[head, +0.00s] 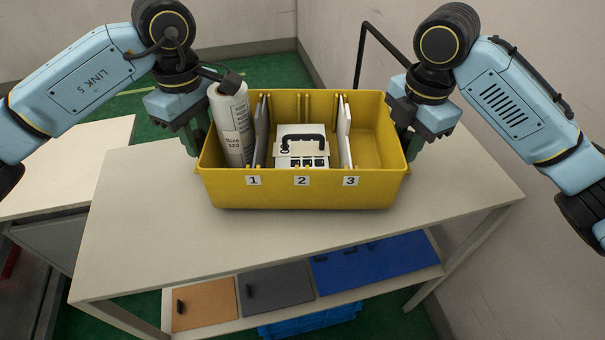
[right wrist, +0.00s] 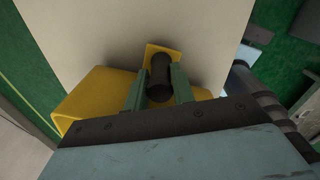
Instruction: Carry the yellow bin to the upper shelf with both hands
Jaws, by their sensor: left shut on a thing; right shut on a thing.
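The yellow bin (head: 300,193) is upright over the far part of the pale table, with number labels 1, 2 and 3 on its front. It holds a white roll (head: 231,125), thin upright panels and a white box with a black handle (head: 302,148). My left gripper (head: 203,140) is shut on the bin's left end. My right gripper (head: 408,145) is shut on its right end. In the right wrist view, my right gripper's green fingers (right wrist: 158,88) are either side of a dark handle on the yellow bin (right wrist: 92,97). I cannot tell whether the bin touches the table.
The table (head: 150,225) has clear room in front and to both sides. Below it, a lower shelf holds brown (head: 205,303), grey (head: 276,289) and blue (head: 375,268) panels. A second table (head: 70,165) stands at the left. Walls are close behind and at right.

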